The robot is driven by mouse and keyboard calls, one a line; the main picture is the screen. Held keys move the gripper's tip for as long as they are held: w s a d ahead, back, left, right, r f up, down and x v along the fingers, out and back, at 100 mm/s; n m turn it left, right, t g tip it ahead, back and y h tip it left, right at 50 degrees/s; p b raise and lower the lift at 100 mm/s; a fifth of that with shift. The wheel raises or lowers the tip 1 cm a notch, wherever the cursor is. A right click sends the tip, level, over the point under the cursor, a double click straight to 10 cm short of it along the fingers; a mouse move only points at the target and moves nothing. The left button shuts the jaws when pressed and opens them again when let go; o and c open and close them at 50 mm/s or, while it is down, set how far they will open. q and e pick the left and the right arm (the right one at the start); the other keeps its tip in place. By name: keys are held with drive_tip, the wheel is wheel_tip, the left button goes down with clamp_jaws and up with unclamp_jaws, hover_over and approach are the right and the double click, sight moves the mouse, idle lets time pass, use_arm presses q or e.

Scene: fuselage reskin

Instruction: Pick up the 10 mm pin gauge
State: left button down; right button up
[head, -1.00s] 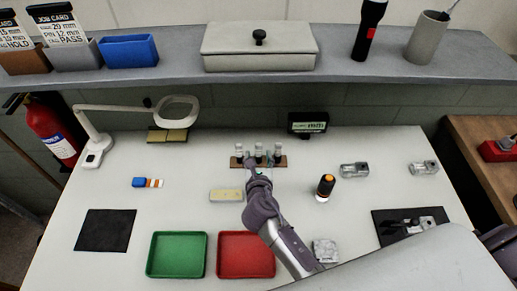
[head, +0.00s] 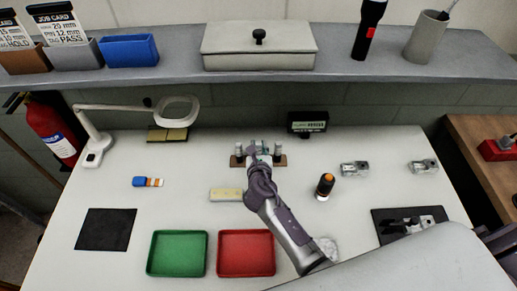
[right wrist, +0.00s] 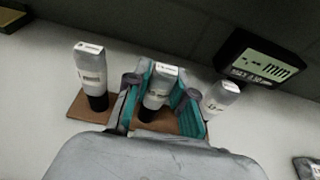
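Three pin gauges with pale handles and small labels stand upright in a brown wooden rack (head: 283,161) at the back middle of the table. In the right wrist view they are the left gauge (right wrist: 91,72), the middle gauge (right wrist: 159,86) and the right gauge (right wrist: 222,97). The labels are too small to read, so I cannot tell which is 10 mm. My right gripper (head: 260,147) is at the rack. Its teal-padded fingers (right wrist: 160,100) stand on either side of the middle gauge, seemingly with slim gaps. My left gripper is not in view.
A digital display (head: 308,122) stands behind the rack. A yellowish block (head: 226,195), a green tray (head: 176,254) and a red tray (head: 246,254) lie in front. An orange-topped black cylinder (head: 325,186) and metal fixtures (head: 354,169) stand to the right.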

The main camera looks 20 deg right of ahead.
clamp_jaws()
drive_tip(key=shift+r, duration=0.1)
